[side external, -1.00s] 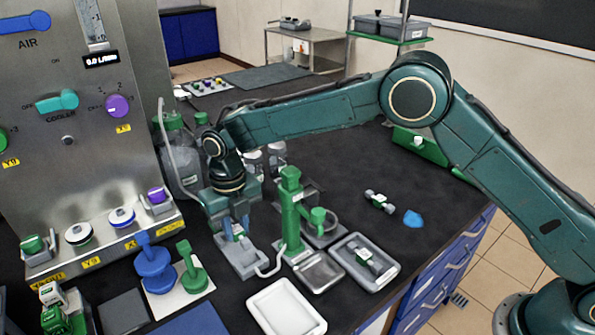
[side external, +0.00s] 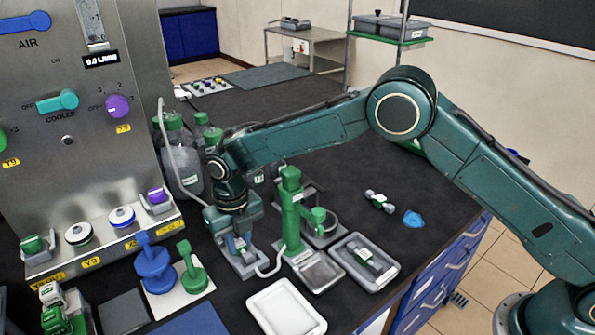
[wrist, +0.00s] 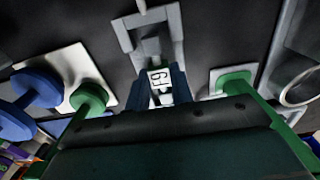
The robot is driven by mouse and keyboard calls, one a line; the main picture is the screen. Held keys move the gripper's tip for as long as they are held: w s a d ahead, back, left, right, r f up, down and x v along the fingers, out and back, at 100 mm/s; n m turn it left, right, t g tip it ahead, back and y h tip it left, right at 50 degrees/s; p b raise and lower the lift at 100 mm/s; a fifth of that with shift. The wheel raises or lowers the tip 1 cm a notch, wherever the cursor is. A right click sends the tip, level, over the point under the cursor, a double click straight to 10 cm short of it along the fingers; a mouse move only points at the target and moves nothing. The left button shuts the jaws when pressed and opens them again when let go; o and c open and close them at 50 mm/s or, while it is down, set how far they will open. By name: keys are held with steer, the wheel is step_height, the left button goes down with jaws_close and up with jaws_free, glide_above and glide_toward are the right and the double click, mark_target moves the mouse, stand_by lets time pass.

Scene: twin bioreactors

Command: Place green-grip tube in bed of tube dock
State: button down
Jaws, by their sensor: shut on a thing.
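My gripper (side external: 240,244) points down over the grey tube dock (side external: 249,268), beside the green stand. In the wrist view, my gripper (wrist: 160,98) is shut on a piece with a white, dark-lettered label (wrist: 160,79), which I take to be the green-grip tube.
A green stand (side external: 291,215) rises close to the right of my gripper. A grey tray (side external: 385,279) holds another labelled piece. A white tray (side external: 287,309), blue knobbed piece (side external: 154,268) and green knobbed piece (side external: 192,272) stand nearby.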

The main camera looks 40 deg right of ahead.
mark_target(240, 243)
steer(key=shift+f, duration=0.15)
steer(key=c, duration=1.2)
jaws_free()
steer(key=shift+c, duration=0.2)
step_height(240, 243, up, 12)
steer(key=shift+r, duration=0.2)
steer(key=shift+d, duration=0.1)
